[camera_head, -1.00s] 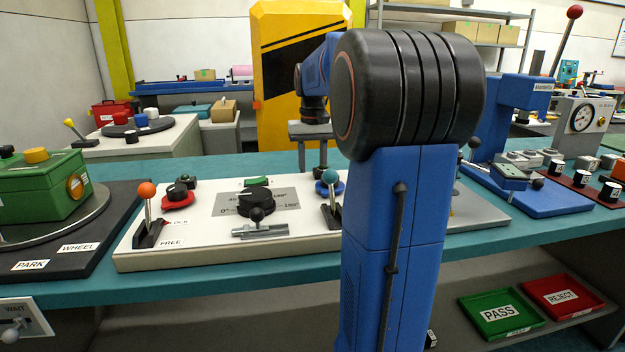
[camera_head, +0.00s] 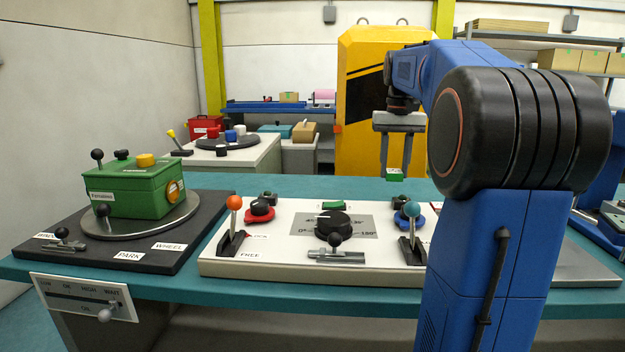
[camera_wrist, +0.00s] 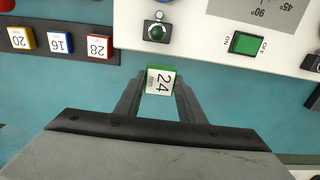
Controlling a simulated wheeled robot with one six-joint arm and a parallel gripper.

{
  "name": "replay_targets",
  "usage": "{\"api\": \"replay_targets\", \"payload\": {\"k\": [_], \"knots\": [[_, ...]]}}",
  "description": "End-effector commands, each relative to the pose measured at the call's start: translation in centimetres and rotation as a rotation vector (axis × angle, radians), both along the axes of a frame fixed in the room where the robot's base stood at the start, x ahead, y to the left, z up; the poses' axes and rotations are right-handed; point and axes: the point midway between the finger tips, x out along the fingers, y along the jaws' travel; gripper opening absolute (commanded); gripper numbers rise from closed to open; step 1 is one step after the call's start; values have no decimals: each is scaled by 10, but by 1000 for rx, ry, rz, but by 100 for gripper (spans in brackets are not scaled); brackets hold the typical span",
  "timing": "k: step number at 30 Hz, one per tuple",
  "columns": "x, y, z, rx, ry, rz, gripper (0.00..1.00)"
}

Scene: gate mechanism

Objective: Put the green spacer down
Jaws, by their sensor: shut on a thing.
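The green spacer (camera_wrist: 160,80) has a white face marked 24 mm and sits between the fingertips of my gripper (camera_wrist: 159,83) in the wrist view. My gripper is shut on it. In the head view the spacer (camera_head: 395,175) shows as a small green block at the lower end of my gripper (camera_head: 396,168), over the back part of the teal bench (camera_head: 290,186). I cannot tell whether it touches the bench.
Yellow (camera_wrist: 21,38), blue (camera_wrist: 59,42) and red (camera_wrist: 98,46) spacers sit in a dark rack in the wrist view. The white panel (camera_head: 285,270) carries levers and a dial. A green box (camera_head: 130,190) stands at left. Teal bench surface around the spacer is clear.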

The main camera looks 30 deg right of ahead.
Motion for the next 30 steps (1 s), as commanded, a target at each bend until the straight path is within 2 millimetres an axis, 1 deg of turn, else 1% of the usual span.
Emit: {"api": "replay_targets", "payload": {"k": [22,26,30], "knots": [[0,0,3,-1,-1,0,10],[0,0,-9,0,0,0,10],[-1,1,-32,1,2,0,10]]}}
